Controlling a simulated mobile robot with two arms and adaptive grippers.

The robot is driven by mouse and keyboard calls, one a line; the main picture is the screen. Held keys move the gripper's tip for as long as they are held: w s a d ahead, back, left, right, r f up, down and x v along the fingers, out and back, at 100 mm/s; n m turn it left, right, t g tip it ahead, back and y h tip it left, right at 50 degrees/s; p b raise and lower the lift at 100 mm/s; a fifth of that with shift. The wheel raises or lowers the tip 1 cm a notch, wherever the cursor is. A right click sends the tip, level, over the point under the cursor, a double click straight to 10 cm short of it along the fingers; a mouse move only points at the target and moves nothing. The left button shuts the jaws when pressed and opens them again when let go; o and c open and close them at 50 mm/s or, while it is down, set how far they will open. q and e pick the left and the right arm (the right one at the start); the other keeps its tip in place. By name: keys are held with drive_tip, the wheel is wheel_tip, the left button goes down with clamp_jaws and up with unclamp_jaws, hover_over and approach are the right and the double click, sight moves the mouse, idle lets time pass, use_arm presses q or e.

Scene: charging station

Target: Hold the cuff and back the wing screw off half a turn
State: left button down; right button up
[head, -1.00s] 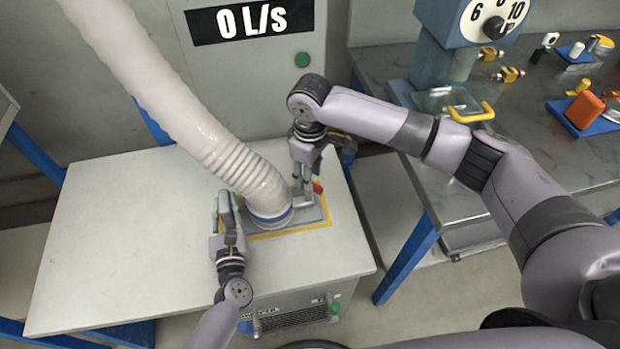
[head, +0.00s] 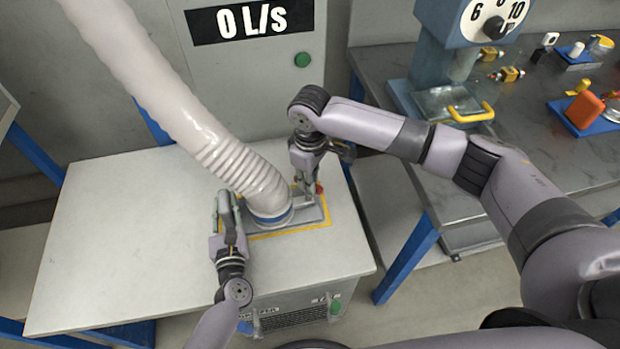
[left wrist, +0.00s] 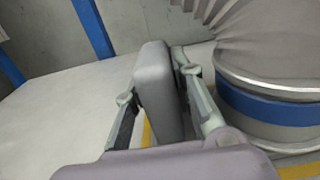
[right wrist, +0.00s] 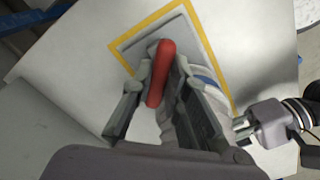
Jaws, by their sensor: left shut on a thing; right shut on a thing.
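The cuff is the grey collar with a blue band (left wrist: 275,105) at the lower end of the white hose (head: 240,165). It also shows in the head view (head: 271,218). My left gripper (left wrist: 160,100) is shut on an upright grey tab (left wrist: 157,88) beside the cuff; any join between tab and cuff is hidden. It stands left of the hose in the head view (head: 226,205). My right gripper (right wrist: 163,82) is shut on the red wing screw (right wrist: 161,72), right of the cuff. In the head view, only a bit of red (head: 319,188) shows beside its fingers.
The cuff's grey base plate (head: 315,212) sits inside a yellow outline on the white table (head: 120,230). A panel behind reads 0 L/s (head: 238,22). A metal bench (head: 530,130) with a blue dial device (head: 450,60) and small parts stands at right.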

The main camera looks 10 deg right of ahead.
drive_tip(key=shift+n, duration=0.3)
clamp_jaws()
drive_tip(key=n, duration=0.9)
drive_tip(key=shift+w+d, duration=0.1)
drive_tip(key=shift+w, duration=0.1)
drive_tip(key=n, duration=0.4)
drive_tip(key=shift+w, duration=0.1)
drive_tip(key=n, duration=0.5)
idle(0.4)
drive_tip(key=o, duration=0.7)
unclamp_jaws()
drive_tip(key=shift+o, duration=0.2)
